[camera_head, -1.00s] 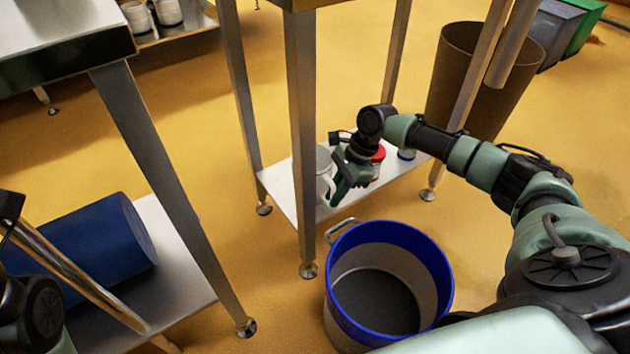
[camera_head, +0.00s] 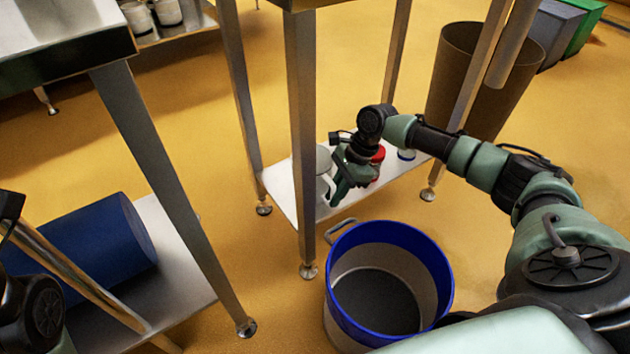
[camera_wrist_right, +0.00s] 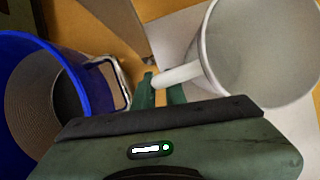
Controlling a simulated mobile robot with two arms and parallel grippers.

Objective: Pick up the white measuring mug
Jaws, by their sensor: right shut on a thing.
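The white measuring mug (camera_head: 323,162) stands on the low shelf of the middle table, partly hidden by a table leg and my right gripper. My right gripper (camera_head: 337,195) points down at the mug's near side. In the right wrist view the mug (camera_wrist_right: 262,48) is at the right, with its handle reaching left between the fingers of my right gripper (camera_wrist_right: 160,90), which are shut on it. The mug looks empty in that view. Only parts of my left arm show at the lower left of the head view; its fingers are not seen.
A blue-rimmed bucket (camera_head: 437,272) with a metal handle stands on the floor just in front of the shelf (camera_head: 283,184). A red-lidded container (camera_head: 378,154) is beside my right gripper. Table legs stand close around. A brown bin (camera_head: 462,75) is behind; a blue drum (camera_head: 85,250) lies at left.

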